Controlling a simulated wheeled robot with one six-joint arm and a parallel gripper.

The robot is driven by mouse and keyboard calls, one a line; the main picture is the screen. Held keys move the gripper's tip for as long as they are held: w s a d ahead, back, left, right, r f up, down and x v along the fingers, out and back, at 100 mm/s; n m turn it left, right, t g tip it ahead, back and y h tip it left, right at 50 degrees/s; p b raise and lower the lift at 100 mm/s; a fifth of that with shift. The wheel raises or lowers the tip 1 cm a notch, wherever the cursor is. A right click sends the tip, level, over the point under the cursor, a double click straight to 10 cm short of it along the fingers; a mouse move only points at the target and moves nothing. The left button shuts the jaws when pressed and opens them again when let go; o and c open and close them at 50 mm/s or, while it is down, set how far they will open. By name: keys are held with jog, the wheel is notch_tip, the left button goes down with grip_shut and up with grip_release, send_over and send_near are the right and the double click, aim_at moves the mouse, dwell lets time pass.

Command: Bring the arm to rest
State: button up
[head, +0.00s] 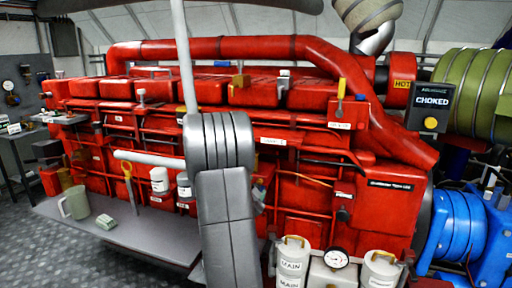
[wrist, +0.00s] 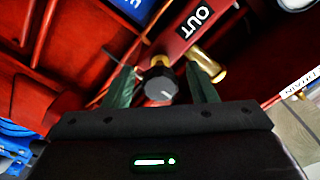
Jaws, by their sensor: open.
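My gripper (wrist: 162,84) shows in the wrist view with its two dark green fingers apart. A dark knob with a grey face (wrist: 159,88) shows between the fingers. I cannot tell whether the fingers touch it, and nothing is clearly held. My grey arm stands upright in the middle of the head view, in front of the red diesel engine (head: 235,95). My gripper cannot be made out in the head view.
In the head view, a grey shelf (head: 135,232) holds a jug (head: 75,202). White canisters (head: 293,262) and a gauge (head: 336,259) stand at the front.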

jog(key=shift+r+n+p, duration=0.2)
jog(key=shift+n+p, duration=0.7)
jog(key=shift+p, duration=1.05)
jog(key=shift+f+n+p, duration=0.2)
jog(key=shift+n+p, duration=0.4)
jog(key=shift+p, duration=0.05)
